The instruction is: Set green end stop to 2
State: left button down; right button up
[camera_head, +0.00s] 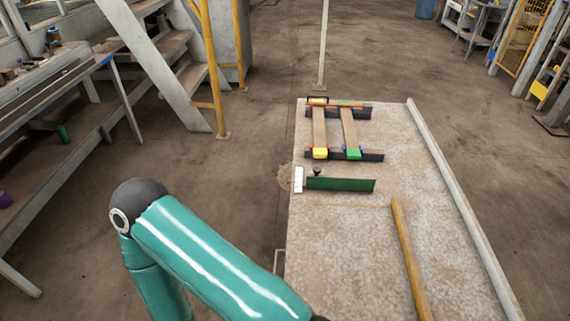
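A long dark green bar (345,185) lies across the bench top (350,240) near its left edge. A small dark knob (317,172) stands at its left end, beside a white plate (298,180); any marks on the plate are too small to read. A smaller bright green block (353,154) sits at the near end of the right-hand brown strip, on a dark crossbar behind the bar. I cannot tell which green part is the end stop, or its setting. A teal arm of mine crosses the lower left; neither gripper shows.
A yellow block (320,154) sits at the near end of the left brown strip (319,128). A wooden rod (410,260) lies on the right half of the bench, and a pale rail (460,205) runs along its right edge. The bench front centre is clear.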

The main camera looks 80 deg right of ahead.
aim_at(317, 180)
jog(key=i, duration=1.55)
jog(key=z, duration=3.2)
jog(key=i, duration=1.7)
jog(key=u, duration=0.3)
